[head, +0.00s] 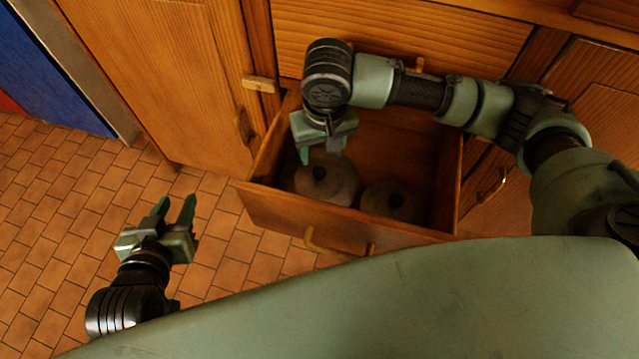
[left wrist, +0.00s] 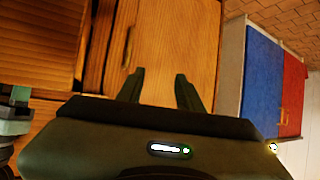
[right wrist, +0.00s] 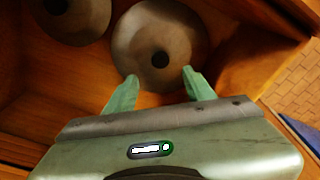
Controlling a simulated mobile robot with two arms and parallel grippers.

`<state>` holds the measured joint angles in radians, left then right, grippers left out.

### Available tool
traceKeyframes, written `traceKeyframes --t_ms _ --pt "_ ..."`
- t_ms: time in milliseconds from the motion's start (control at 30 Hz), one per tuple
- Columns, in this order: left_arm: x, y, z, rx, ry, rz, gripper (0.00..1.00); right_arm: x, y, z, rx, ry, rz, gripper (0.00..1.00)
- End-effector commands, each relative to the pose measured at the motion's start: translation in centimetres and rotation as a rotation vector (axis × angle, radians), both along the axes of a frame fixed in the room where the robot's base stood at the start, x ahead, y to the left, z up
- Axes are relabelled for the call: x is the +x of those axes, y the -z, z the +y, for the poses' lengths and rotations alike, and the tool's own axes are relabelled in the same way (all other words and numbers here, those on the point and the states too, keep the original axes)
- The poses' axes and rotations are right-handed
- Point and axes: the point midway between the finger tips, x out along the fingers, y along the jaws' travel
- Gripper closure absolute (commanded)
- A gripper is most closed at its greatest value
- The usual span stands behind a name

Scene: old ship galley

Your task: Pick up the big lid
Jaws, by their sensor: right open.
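Two round, grey-brown lids with dark central knobs lie in the open wooden drawer (head: 290,210). The big lid (head: 325,180) is the left one in the head view; it also shows at the top middle of the right wrist view (right wrist: 185,35). The smaller lid (head: 393,202) is beside it, cut off at the top left of the right wrist view (right wrist: 80,20). My right gripper (head: 322,153) is open and empty, above the big lid, pointing down, with its fingertips near the lid's near edge in the right wrist view (right wrist: 160,76). My left gripper (head: 176,204) is open and empty over the floor.
The drawer's walls surround the lids, and its front has a handle (head: 322,245). A closed wooden cabinet door (head: 165,75) stands to the left. Blue (left wrist: 261,85) and red (left wrist: 292,95) panels are farther left in the head view. The tiled floor (head: 60,210) is clear.

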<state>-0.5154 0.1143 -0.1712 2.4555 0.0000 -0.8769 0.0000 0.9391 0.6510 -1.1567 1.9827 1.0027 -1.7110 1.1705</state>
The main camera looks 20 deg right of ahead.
Motion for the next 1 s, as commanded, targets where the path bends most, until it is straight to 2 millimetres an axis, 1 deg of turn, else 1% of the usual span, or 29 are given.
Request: traceKeyframes --t_ms 33,200,300,467,567,767,1000 --pt "0.4 -0.5 -0.2 -0.008 0.002 -0.035 0.64 0.0 0.6 0.0 -0.001 0.000 0.001 0.46" --pt "1.8 -2.8 -0.9 -0.038 0.012 -0.164 0.64 0.1 1.8 0.0 0.000 0.000 0.002 0.46" --pt "2.3 -3.8 -1.1 -0.050 0.015 -0.215 0.64 0.2 2.2 0.0 -0.001 0.000 0.002 0.46" --pt "2.6 -4.7 -1.3 -0.063 0.018 -0.264 0.64 0.2 2.6 0.0 -0.001 0.000 0.001 0.46" --pt "3.1 -6.0 -1.7 -0.080 0.022 -0.335 0.64 0.2 3.2 0.0 -0.001 0.000 0.001 0.46" --pt "3.7 -10.2 -2.5 -0.136 0.036 -0.553 0.64 0.2 4.8 0.1 -0.001 0.000 0.000 0.46" --pt "3.0 -15.1 -2.9 -0.203 0.050 -0.808 0.64 0.3 6.7 0.1 -0.001 0.000 0.000 0.46"
